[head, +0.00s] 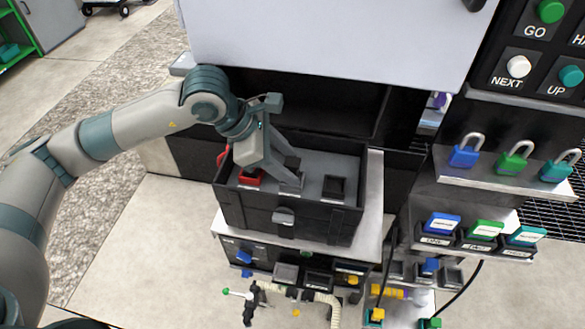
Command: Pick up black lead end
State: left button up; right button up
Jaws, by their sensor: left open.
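My left gripper (276,170) reaches down into the black tote (250,212) with its fingers apart. Inside the tote are a red block-like piece (250,178) at the left, a dark grey piece (292,184) by the fingertips, and a black piece (335,187) at the right. I cannot tell which of these, if any, is the black lead end. The fingers partly hide the red and grey pieces. The black piece stands apart from the gripper. I see no object held. My right gripper is not in view.
The tote sits on a light ledge (371,200) below a large pale panel (330,40). At the right are padlocks (464,155), labelled blocks (440,226) and push buttons (518,66).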

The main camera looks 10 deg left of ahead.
pick_arm(q)
jog(key=shift+f, duration=0.15)
dwell(0.3)
grip_shut()
jog(key=shift+w+r, duration=0.15)
jog(key=shift+r, duration=0.05)
